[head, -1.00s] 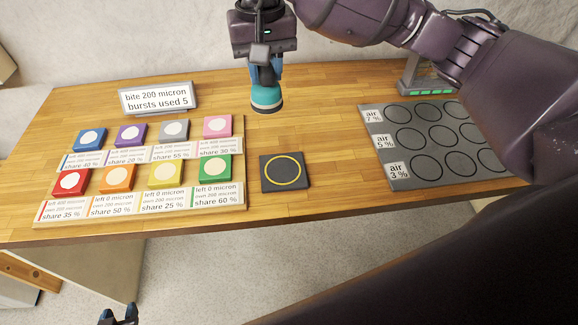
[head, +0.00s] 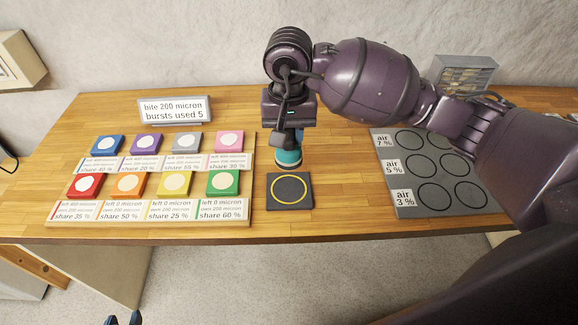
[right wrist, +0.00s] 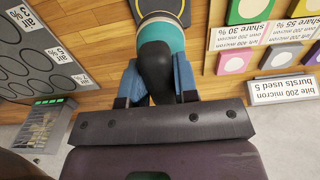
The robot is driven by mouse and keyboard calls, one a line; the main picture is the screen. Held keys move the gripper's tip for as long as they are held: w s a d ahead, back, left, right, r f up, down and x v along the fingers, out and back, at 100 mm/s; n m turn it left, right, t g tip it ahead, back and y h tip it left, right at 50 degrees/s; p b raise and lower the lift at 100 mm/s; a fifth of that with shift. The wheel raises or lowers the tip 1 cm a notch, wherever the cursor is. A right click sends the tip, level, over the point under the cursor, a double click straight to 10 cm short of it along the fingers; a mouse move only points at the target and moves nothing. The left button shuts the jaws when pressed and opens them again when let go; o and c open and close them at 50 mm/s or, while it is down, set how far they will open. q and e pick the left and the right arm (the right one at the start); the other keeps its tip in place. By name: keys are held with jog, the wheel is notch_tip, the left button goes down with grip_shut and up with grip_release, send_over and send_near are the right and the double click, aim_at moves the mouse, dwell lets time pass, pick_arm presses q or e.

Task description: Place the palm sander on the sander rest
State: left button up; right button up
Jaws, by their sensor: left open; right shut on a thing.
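The palm sander (head: 288,158) has a teal body and a black knob. My right gripper (head: 288,138) is shut on it and holds it upright, just behind the far edge of the sander rest. The sander rest (head: 275,204) is a dark square pad with a yellow ring, near the table's front edge. In the right wrist view the sander (right wrist: 172,32) hides much of the rest (right wrist: 186,12), and the fingers (right wrist: 155,88) grip the knob. I cannot tell the exact height of the sander. My left gripper (head: 123,320) is open and empty at the bottom edge, only its tips showing.
Several coloured blocks with share labels stand on a wooden board (head: 247,168) left of the rest. A sign (head: 175,109) reads "bite 200 micron, bursts used 5". A grey board with circles (head: 412,207) lies to the right. Bare table separates it from the rest.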

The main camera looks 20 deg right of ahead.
notch_tip(320, 180, down, 10)
jog(key=shift+r+p, duration=0.15)
jog(key=shift+p, duration=0.25)
jog(key=shift+f, duration=0.25)
jog(key=shift+f, duration=0.1)
jog(key=shift+f, duration=0.1)
jog(key=o, duration=0.8)
jog(key=shift+c, duration=0.2)
jog(key=shift+o, duration=0.4)
